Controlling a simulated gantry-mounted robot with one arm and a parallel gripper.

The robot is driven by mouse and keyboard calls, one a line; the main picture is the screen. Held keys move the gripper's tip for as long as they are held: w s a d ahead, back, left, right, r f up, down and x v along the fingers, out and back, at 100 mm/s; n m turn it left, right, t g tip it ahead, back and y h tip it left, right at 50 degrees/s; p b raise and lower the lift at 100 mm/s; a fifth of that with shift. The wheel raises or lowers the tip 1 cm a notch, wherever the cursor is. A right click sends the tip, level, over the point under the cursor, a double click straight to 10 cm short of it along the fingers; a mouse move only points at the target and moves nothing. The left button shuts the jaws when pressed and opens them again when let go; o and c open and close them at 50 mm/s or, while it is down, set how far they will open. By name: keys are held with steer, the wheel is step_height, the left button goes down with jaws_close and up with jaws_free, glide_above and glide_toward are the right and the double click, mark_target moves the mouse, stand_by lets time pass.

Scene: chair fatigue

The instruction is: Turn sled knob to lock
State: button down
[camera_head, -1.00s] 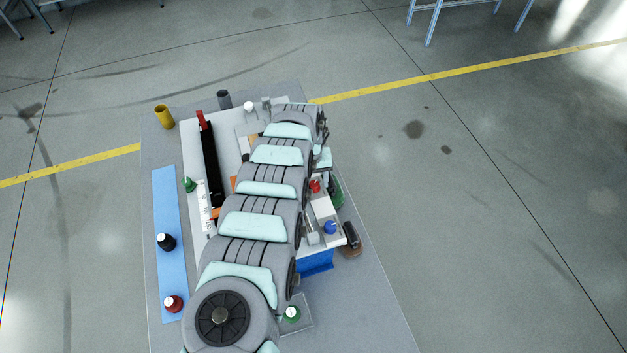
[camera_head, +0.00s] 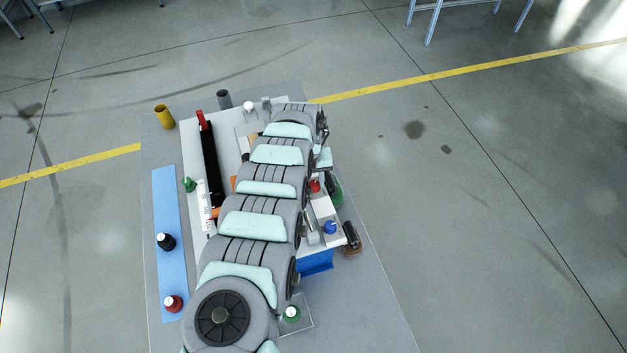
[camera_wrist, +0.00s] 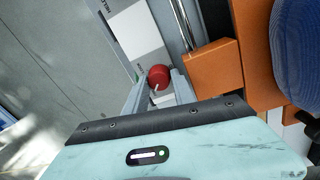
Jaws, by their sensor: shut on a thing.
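A red knob (camera_wrist: 158,77) with a white pointer line shows in the wrist view, beside a white panel. My gripper (camera_wrist: 159,88) has its two grey fingers on either side of the knob and is shut on it. The red knob also shows in the head view (camera_head: 314,186), just right of my arm. The fingertips are hidden in the head view, and the far side of the knob is hidden in the wrist view. Whether this knob is the sled knob I cannot tell.
In the wrist view an orange block (camera_wrist: 213,68) and a metal rod (camera_wrist: 183,24) lie right of the knob. In the head view a blue knob (camera_head: 330,227) sits nearer the camera. A blue strip (camera_head: 172,205) carries black and red knobs at the left. My arm covers the board's middle.

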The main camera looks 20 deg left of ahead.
steer(key=shift+m, duration=0.3)
steer(key=m+b, duration=0.3)
steer(key=m, duration=0.1)
steer(key=shift+w+f+m, duration=0.1)
steer(key=shift+f+m, duration=0.05)
steer(key=shift+m, duration=0.15)
steer(key=m+b, duration=0.3)
steer(key=m, duration=0.1)
steer(key=shift+d+m+g+b, duration=0.1)
steer(key=shift+m+g+b, duration=0.2)
steer(key=m+b, duration=0.3)
steer(key=m, duration=0.1)
steer(key=shift+d+m+b, duration=0.1)
steer(key=shift+m+b, duration=1.2)
steer(key=shift+m, duration=0.7)
steer(key=c, duration=1)
jaws_free()
steer(key=shift+c, duration=0.2)
